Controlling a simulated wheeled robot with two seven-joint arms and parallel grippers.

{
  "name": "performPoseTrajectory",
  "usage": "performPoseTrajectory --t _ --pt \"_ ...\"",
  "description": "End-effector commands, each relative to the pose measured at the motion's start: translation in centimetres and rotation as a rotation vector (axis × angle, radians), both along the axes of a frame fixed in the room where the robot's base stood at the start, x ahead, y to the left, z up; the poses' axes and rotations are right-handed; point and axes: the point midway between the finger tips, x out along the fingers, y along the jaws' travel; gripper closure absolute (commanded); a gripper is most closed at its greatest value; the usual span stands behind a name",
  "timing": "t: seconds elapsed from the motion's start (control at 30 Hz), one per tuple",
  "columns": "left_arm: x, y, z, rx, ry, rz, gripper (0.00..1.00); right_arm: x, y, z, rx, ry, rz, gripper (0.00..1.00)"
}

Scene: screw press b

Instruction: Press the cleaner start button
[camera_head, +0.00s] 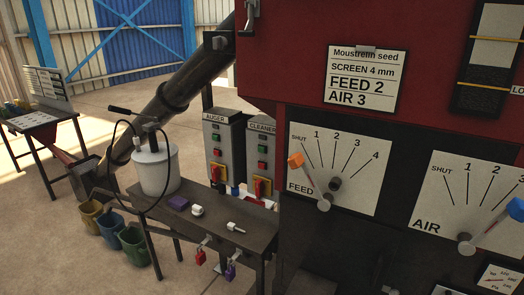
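The grey cleaner control box (250,160), labelled CLEANER, stands behind the dark bench, beside the red machine. On its front is a green button (262,149) with a red button (262,165) below it. A red and yellow rotary switch (262,187) sits at the bottom of its front. The similar auger control box (221,130), labelled AUGER, stands just left of it, with its own buttons and switch. Neither of my grippers can be made out in the head view.
The red machine (290,50) with FEED and AIR dials fills the right.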

Motion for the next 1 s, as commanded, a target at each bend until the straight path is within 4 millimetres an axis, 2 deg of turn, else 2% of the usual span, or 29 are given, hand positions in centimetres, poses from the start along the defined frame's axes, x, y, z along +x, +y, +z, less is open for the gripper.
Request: performPoseTrajectory --t 0.2,0.47,0.5,0.67,0.7,1.0 --pt "-1.1 -0.8 -0.3 -0.008 0.013 0.003 0.53 -0.8 -0.8 -0.3 -0.010 0.009 0.004 0.64" --pt "-1.6 -1.8 -0.3 -0.021 0.017 0.008 0.53 -0.8 -1.8 -0.4 -0.020 0.009 0.009 0.64" --pt "-1.6 -1.8 -0.3 -0.021 0.017 0.008 0.53 -0.8 -1.8 -0.4 -0.020 0.009 0.009 0.66" --pt "-1.1 -1.3 -0.2 -0.015 0.012 0.006 0.53 -0.6 -1.3 -0.3 -0.015 0.007 0.006 0.97" --pt "-0.8 -1.2 -0.2 -0.013 0.010 0.006 0.53 -0.5 -1.1 -0.3 -0.013 0.007 0.006 1.00" --pt "0.3 0.0 0.1 -0.001 -0.003 0.000 0.53 -0.2 0.0 -0.1 -0.001 0.003 0.000 1.00"
